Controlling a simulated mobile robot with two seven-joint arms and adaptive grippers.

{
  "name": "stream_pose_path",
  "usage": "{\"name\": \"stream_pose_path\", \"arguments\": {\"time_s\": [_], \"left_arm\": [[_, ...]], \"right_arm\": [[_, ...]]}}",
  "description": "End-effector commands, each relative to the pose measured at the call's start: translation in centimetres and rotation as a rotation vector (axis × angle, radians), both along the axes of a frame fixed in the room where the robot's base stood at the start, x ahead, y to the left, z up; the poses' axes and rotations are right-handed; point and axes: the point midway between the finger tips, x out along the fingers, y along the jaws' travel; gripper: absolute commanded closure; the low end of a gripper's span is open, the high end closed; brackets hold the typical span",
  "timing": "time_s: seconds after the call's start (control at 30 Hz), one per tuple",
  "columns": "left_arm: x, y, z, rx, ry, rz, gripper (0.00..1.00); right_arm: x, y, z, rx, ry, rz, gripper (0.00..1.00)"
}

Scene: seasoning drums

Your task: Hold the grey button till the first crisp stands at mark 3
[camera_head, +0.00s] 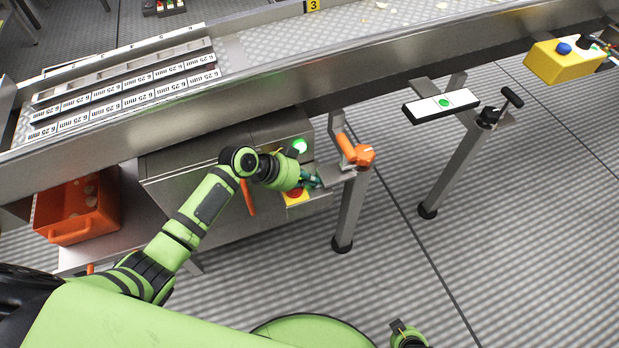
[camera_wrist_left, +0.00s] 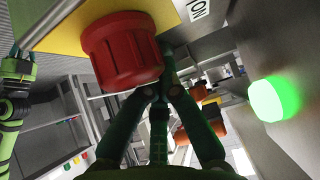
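The mark 3 sign (camera_head: 312,5) is a yellow plate on the belt's far rail. Small pale crisps (camera_head: 382,5) lie on the belt to its right. My left gripper (camera_head: 314,182) is at the machine front below the belt, beside a red button (camera_head: 296,193) on a yellow base. In the left wrist view, its dark green fingers (camera_wrist_left: 161,88) are drawn together just below the red button (camera_wrist_left: 120,50); I cannot tell whether they touch it. A lit green button (camera_wrist_left: 272,98) is to the right. I cannot make out a grey button.
An orange knob (camera_head: 365,155) on a bracketed post is right of my left gripper. A white panel with a green button (camera_head: 444,102) and a yellow box (camera_head: 560,62) stand further right. An orange bin (camera_head: 78,208) is at left. The floor in front is clear.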

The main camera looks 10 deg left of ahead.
Motion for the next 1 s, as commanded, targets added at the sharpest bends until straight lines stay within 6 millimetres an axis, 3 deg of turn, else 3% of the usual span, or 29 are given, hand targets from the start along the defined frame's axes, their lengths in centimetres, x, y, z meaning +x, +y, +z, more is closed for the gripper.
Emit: {"name": "stream_pose_path", "arguments": {"time_s": [0.03, 0.37, 0.7, 1.0], "left_arm": [[-0.7, -0.1, -1.1, 0.009, 0.021, -0.006, 1.00], [-0.8, 0.3, -0.7, 0.009, 0.020, -0.004, 1.00], [-2.6, 3.5, 3.2, 0.014, 0.005, 0.001, 1.00], [-3.6, 4.8, 5.6, 0.004, -0.002, 0.001, 1.00]], "right_arm": [[0.0, 0.0, -0.1, 0.000, 0.000, 0.000, 1.00], [0.0, 0.0, -0.1, -0.001, 0.001, 0.001, 1.00], [0.0, 0.0, -0.1, 0.000, 0.000, 0.000, 1.00], [0.0, 0.0, 0.0, 0.000, 0.000, 0.000, 1.00]]}}
